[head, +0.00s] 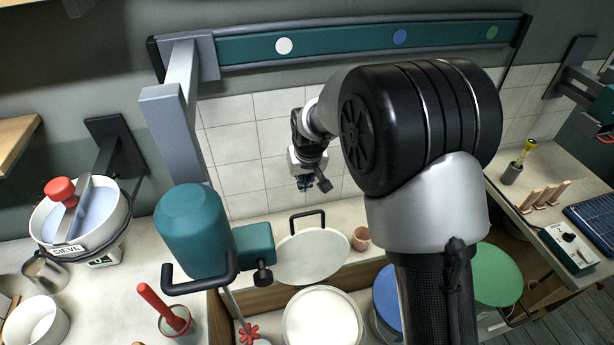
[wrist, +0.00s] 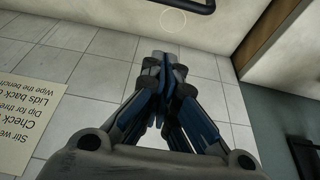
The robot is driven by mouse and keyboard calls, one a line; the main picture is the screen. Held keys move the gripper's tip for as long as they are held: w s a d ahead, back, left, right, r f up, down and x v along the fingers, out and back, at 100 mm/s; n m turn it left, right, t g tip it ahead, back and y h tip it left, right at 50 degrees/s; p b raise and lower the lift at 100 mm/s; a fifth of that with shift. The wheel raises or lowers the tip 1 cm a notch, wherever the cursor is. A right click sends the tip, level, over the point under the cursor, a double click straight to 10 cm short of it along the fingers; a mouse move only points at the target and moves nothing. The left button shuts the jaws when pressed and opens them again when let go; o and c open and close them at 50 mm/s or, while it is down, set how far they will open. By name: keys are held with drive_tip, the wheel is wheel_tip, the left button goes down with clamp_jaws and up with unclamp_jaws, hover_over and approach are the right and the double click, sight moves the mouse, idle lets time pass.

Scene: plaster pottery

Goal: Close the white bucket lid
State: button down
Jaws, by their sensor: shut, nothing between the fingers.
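The white bucket (head: 322,322) stands low at the front centre in the head view, its round white top facing up. A pale round lid (head: 311,258) with a black handle (head: 307,217) is raised behind it, tilted back against the bench edge and apart from the bucket's mouth. My gripper (head: 304,187) is shut and empty, above and behind the lid in front of the tiled wall. In the wrist view its fingertips (wrist: 170,60) meet with nothing between them. A dark bar (wrist: 190,5) shows at the top edge there, probably the lid handle.
A teal mixer (head: 195,230) on a grey arm stands left of the lid. A small clay cup (head: 361,238) is right of the lid. A blue bucket (head: 388,297) and green lid (head: 497,275) are further right. A paper sign (wrist: 32,118) hangs on the wall.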

wheel_tip(320, 180, down, 6)
drive_tip(key=s, duration=0.1)
drive_tip(key=shift+s+d+b, duration=0.25)
drive_tip(key=shift+d+b, duration=0.05)
drive_tip(key=shift+d, duration=0.05)
drive_tip(key=shift+s, duration=0.1)
drive_tip(key=shift+f, duration=0.1)
